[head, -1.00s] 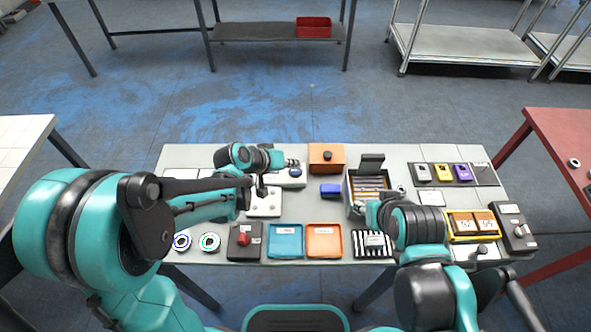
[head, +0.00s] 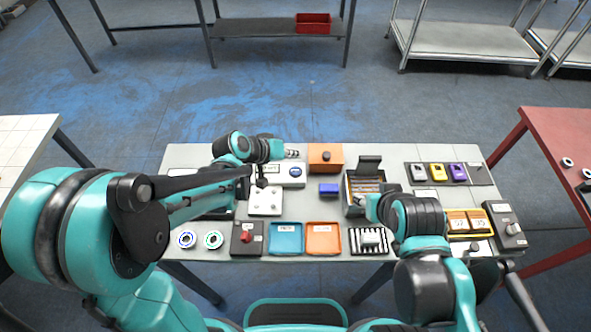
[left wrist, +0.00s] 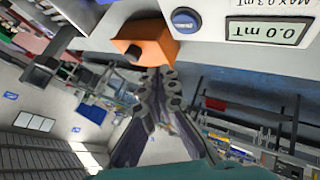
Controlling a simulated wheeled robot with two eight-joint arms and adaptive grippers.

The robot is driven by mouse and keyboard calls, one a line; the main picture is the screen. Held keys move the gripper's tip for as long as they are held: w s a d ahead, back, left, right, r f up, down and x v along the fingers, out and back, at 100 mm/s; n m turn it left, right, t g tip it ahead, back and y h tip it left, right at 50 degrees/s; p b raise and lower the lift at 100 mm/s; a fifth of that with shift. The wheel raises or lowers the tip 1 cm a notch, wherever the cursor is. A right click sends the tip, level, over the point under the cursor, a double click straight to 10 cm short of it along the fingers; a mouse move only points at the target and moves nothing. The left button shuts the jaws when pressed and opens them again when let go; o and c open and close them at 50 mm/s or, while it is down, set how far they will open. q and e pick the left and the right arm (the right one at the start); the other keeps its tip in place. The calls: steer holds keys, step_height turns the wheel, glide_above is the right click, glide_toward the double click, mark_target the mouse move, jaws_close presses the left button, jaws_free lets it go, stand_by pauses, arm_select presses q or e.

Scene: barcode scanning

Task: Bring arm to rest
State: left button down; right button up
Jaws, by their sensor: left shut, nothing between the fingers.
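My left arm comes in from the left over the table. My left gripper (head: 293,153) is at the table's far side, beside a white meter (head: 291,174) and left of an orange box with a dark knob (head: 325,158). In the left wrist view its fingers (left wrist: 162,75) are together with nothing between them. My right arm comes in from the right. Its gripper (head: 359,201) is small and partly hidden at the front of an open dark box (head: 365,165), so its fingers cannot be made out.
The grey table (head: 330,259) holds a blue tray (head: 286,239), an orange tray (head: 323,239), a red-knobbed box (head: 246,239), a striped rack (head: 369,241) and a blue block (head: 329,189). Coloured devices (head: 438,173) lie far right.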

stand_by(0.4)
arm_select(q)
steer(key=s+a+r+y, duration=0.2)
steer(key=s+a+y, duration=0.1)
steer(key=s+a, duration=0.5)
steer(key=s+a+r+t+y+b, duration=0.1)
steer(key=s+a+r+y, duration=0.2)
steer(key=s+a, duration=0.6)
steer(key=shift+s+r+n+y, duration=0.2)
steer(key=shift+s+n+y, duration=0.15)
steer(key=shift+s, duration=0.4)
